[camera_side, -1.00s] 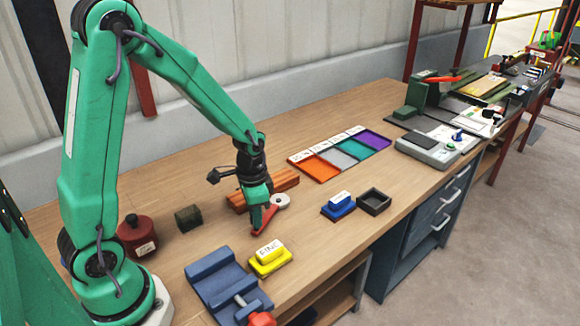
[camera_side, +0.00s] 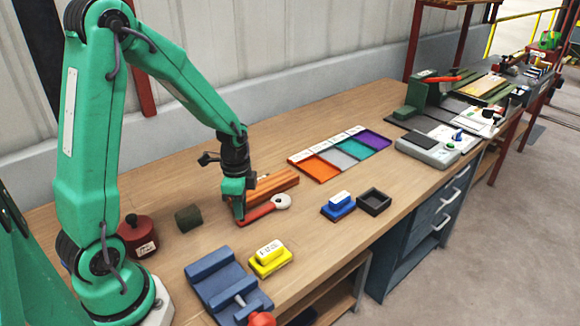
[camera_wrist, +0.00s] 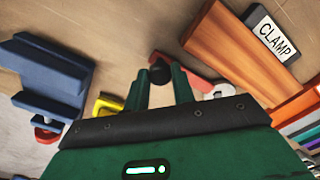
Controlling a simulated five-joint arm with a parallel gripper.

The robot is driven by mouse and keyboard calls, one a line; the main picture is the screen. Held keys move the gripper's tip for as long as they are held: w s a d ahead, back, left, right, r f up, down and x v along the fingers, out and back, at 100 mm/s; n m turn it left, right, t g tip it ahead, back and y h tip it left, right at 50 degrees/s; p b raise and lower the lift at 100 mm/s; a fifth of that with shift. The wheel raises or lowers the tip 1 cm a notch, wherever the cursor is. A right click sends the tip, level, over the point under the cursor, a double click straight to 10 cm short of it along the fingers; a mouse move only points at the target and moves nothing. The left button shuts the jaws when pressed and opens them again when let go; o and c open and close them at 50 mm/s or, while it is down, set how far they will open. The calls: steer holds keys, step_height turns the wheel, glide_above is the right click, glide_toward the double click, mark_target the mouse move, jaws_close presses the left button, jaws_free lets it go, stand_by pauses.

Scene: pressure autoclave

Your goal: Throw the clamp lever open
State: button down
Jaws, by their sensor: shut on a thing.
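The clamp lever (camera_side: 260,211) is a red arm with a round white pivot (camera_side: 282,201) at its right end, beside a long orange-brown block (camera_side: 270,186). My gripper (camera_side: 238,217) points down at the lever's left end. In the wrist view my gripper (camera_wrist: 161,78) has its fingers on either side of the lever's dark knob (camera_wrist: 160,72) and is shut on it. The red arm (camera_wrist: 196,80) runs right from there to the pivot. The fingers partly hide the lever's end.
A blue vise-like fixture (camera_side: 225,280) and a yellow block (camera_side: 270,259) stand in front. A blue block (camera_side: 338,204) and dark open box (camera_side: 374,202) are to the right. A red pot (camera_side: 138,238) and dark green cylinder (camera_side: 188,218) are left. A coloured tray (camera_side: 318,171) lies behind.

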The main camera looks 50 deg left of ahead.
steer(key=shift+a, duration=0.1)
steer(key=c, duration=1.2)
jaws_free()
steer(key=shift+o, duration=0.2)
steer(key=shift+r, duration=0.15)
steer(key=shift+r, duration=3.8)
steer(key=shift+r, duration=0.1)
